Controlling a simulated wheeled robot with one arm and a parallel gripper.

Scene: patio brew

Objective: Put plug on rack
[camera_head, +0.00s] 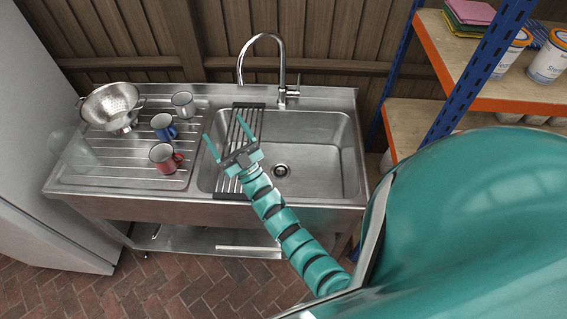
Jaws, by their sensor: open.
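The rack (226,184) is a set of metal bars with dark end strips, laid front to back across the left part of the steel sink (322,180). My gripper (222,127) is open over the rack, its two teal fingers apart and pointing to the back left. Nothing shows between the fingers. The gripper and wrist hide part of the rack. A round drain (281,170) with a dark centre is in the basin floor, right of my gripper. I cannot make out a separate plug; whether one sits in the drain is too small to tell.
A red mug (164,159), a blue mug (163,127), a grey mug (184,104) and a steel colander (110,104) stand on the drainboard left of the sink. A tall faucet (281,75) rises behind the basin. A blue-and-orange shelf (405,75) stands at the right.

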